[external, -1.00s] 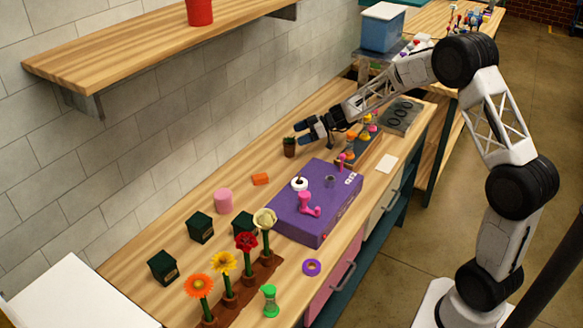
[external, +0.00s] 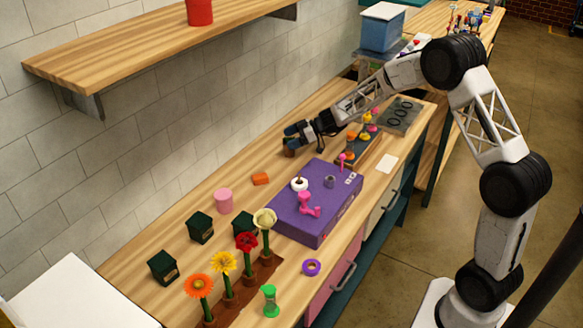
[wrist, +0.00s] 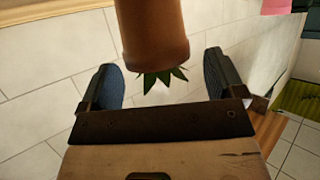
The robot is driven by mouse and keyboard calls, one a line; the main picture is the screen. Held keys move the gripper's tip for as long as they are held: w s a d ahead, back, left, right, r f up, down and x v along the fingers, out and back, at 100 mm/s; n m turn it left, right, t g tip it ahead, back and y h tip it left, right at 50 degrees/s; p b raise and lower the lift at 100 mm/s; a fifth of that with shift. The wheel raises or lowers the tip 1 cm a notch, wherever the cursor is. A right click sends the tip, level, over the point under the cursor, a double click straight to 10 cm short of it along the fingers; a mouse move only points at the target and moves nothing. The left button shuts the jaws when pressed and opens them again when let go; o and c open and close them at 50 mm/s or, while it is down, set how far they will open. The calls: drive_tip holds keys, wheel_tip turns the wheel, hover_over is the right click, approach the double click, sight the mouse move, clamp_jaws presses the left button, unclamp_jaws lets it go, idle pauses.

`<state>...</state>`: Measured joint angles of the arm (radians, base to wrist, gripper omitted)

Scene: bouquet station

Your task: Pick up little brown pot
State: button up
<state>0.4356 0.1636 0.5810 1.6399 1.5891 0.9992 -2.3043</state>
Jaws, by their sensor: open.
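The little brown pot (external: 289,153) stands on the wooden table near the tiled wall, mostly hidden by my gripper (external: 297,134) in the external view. In the wrist view the brown pot (wrist: 153,32) appears upside down at the top centre, with green spiky leaves pointing down. My gripper (wrist: 162,80) is open in the wrist view, one blue-padded finger to each side of the pot's line. A gap shows between the leaves and each finger.
A purple box (external: 300,222) with pink parts stands in the middle of the table. Colourful pieces on a dark board (external: 352,150) stand right of my gripper. The wall is close behind the pot.

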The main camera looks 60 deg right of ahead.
drive_tip(key=shift+w+a+f, duration=0.15)
drive_tip(key=shift+w+a, duration=0.1)
drive_tip(key=shift+c, duration=0.4)
drive_tip(key=c, duration=1.1)
drive_tip(key=shift+c, duration=0.2)
drive_tip(key=shift+r, duration=5.05)
